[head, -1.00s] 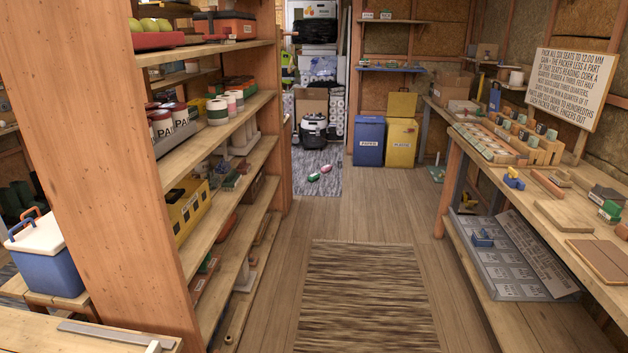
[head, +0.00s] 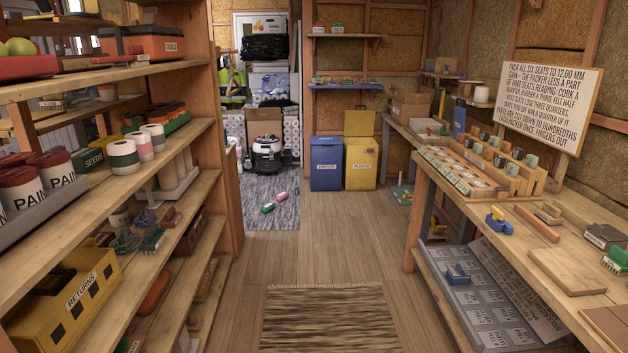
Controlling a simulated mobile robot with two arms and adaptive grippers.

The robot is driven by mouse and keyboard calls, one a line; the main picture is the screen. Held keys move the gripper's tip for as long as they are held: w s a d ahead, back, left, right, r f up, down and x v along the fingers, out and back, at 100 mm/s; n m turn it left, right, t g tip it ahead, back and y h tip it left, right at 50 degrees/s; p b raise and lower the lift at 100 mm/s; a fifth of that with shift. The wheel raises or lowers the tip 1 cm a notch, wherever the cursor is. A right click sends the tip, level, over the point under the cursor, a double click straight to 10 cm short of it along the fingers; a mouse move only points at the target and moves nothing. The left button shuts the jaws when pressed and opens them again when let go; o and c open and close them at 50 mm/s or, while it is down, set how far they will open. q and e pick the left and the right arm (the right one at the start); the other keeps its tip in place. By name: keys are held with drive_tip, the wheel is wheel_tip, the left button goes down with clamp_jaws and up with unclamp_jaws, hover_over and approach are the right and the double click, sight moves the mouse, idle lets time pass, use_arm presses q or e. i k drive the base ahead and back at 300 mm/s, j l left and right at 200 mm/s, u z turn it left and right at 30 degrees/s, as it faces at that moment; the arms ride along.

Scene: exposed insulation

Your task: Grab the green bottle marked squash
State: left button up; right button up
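A small green item (head: 268,208) lies on its side on the grey mottled rug at the far end of the aisle. It looks like a bottle with a pale part, but it is too small for me to read any marking. A pink item (head: 281,197) lies beside it, just beyond and to the right. I see no readable "squash" label anywhere. Neither of my grippers is in view.
Shelves (head: 150,210) line the left and a workbench (head: 500,210) the right. The wood floor between is clear, with a striped mat (head: 328,318) in front. Blue (head: 326,163) and yellow (head: 359,163) bins and a vacuum (head: 266,153) stand beyond.

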sight(270, 207)
drive_tip(key=i+l, duration=0.15)
drive_tip(key=i, duration=2.15)
drive_tip(key=i+l, duration=0.1)
drive_tip(key=i, duration=2.15)
drive_tip(key=i+l+u, duration=0.2)
drive_tip(key=i, duration=0.2)
drive_tip(key=i+l+u, duration=0.15)
drive_tip(key=i, duration=0.2)
drive_tip(key=i+l+u, duration=0.2)
drive_tip(key=i, duration=0.2)
drive_tip(key=i+l+u, duration=0.1)
drive_tip(key=i, duration=0.3)
drive_tip(key=i+l+u, duration=0.1)
drive_tip(key=i, duration=0.25)
drive_tip(key=i+l+u, duration=0.1)
drive_tip(key=i, duration=0.3)
